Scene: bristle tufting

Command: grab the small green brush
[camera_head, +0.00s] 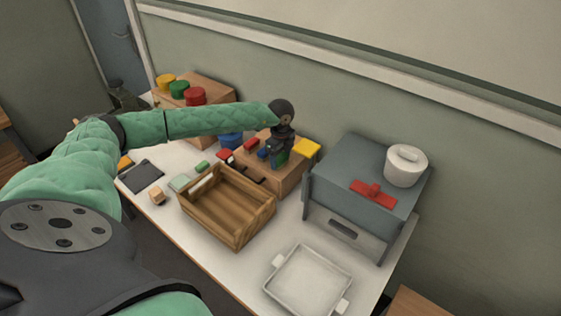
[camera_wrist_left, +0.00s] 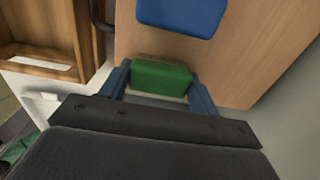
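A small green block-shaped thing, which I take to be the green brush (camera_wrist_left: 160,78), lies on or just above a wooden surface in the left wrist view. Its underside is hard to make out. My left gripper (camera_wrist_left: 161,92) has its two blue fingers on either side of it, very close to its ends. I cannot tell whether they press on it. In the head view my left gripper (camera_head: 279,157) points down at the wooden block (camera_head: 281,180) near the wall, with a bit of green by its fingers. My right gripper is out of view.
A blue piece (camera_wrist_left: 182,14) lies beyond the green one. A wooden crate (camera_head: 228,204) stands in front of the block. A grey box (camera_head: 364,180) with a white pot (camera_head: 406,166) is to the right. A white tray (camera_head: 308,281) sits at the front right.

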